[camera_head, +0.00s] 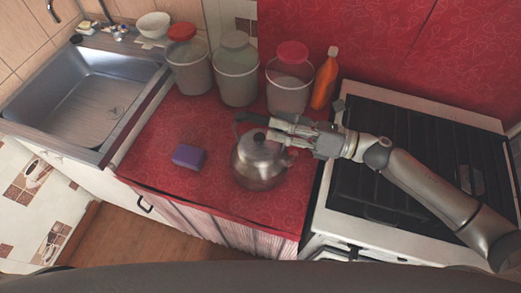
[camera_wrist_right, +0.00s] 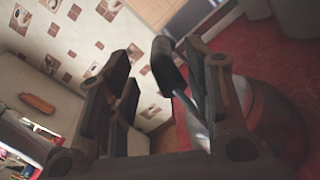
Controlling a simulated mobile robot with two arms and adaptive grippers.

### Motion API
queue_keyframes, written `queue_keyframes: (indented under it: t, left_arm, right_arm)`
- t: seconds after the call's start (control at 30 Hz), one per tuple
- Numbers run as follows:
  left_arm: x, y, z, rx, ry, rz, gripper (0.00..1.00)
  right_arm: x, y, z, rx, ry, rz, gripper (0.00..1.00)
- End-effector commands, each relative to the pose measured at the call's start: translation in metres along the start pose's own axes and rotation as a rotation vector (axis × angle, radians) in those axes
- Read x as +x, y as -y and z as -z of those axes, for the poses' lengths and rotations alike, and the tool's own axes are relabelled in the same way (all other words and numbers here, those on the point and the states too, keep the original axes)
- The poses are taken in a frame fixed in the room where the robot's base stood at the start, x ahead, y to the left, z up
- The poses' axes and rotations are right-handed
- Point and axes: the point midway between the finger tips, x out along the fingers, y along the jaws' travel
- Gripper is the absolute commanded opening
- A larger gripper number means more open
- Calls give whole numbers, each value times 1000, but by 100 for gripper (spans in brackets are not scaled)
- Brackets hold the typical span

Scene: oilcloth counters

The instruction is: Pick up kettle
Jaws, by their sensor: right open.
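The kettle (camera_head: 262,163) is a shiny metal pot with a dark handle (camera_head: 248,117), upright on the red counter near its front edge. My right gripper (camera_head: 273,129) comes in from the right at the height of the handle, above the kettle's lid. In the right wrist view its two fingers (camera_wrist_right: 158,72) are apart, and the dark handle (camera_wrist_right: 168,62) shows between them, closer to the right finger. Whether a finger touches the handle cannot be told. The kettle's body (camera_wrist_right: 262,108) is partly hidden behind the right finger. My left gripper is out of view.
A purple sponge (camera_head: 188,157) lies left of the kettle. Several lidded containers (camera_head: 236,75) and an orange bottle (camera_head: 325,80) stand along the back wall. A sink (camera_head: 90,95) is at the left, and a stove (camera_head: 400,150) is at the right under my arm.

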Motion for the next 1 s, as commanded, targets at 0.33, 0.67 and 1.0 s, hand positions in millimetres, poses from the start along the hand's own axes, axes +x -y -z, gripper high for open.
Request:
queue_keyframes:
  t: [0.33, 0.67, 1.0]
  left_arm:
    - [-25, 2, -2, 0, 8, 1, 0]
    - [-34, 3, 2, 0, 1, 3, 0]
    - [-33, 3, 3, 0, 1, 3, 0]
  right_arm:
    - [34, -4, -6, 1, 2, -1, 46]
    - [60, -1, -1, 0, 0, 1, 46]
    - [60, -1, -1, 1, 1, 1, 23]
